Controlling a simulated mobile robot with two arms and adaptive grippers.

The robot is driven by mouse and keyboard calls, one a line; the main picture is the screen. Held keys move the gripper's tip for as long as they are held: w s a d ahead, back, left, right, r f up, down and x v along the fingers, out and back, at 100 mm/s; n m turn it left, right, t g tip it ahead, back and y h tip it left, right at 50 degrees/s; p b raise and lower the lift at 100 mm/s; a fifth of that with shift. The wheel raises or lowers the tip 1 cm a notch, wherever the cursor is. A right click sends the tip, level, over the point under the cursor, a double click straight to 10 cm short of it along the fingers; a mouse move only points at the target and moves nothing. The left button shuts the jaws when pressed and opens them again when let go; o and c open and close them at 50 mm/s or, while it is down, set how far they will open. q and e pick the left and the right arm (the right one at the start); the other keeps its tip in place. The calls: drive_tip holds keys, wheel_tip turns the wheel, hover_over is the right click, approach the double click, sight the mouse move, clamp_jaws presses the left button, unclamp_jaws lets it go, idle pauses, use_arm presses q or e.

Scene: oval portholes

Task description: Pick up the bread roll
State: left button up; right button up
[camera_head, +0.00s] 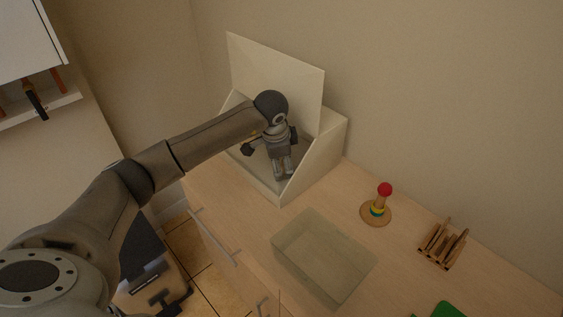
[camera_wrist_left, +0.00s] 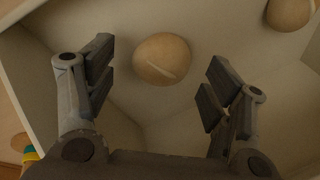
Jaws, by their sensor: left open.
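A round tan bread roll (camera_wrist_left: 162,59) with a pale slash lies inside a white bin in the left wrist view. A second roll (camera_wrist_left: 290,12) is cut off at the upper right corner. My left gripper (camera_wrist_left: 158,82) is open, with its fingers spread to either side below the first roll in the picture, apart from it. In the head view my left gripper (camera_head: 270,150) reaches down into the white bin (camera_head: 318,158), whose lid (camera_head: 275,75) stands raised. The rolls are mostly hidden there by the gripper. My right gripper is not in view.
The bin's walls stand close around the gripper. On the wooden counter (camera_head: 225,207) are a clear tray (camera_head: 322,255), a ring stacker with a red ball (camera_head: 376,209), a wooden rack (camera_head: 443,246) and a green thing (camera_head: 449,310) at the bottom edge.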

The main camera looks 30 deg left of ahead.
use_arm(q)
drive_tip(key=shift+x, duration=0.75)
drive_tip(key=c, duration=1.1)
drive_tip(key=shift+c, duration=0.2)
drive_tip(key=shift+r, duration=0.2)
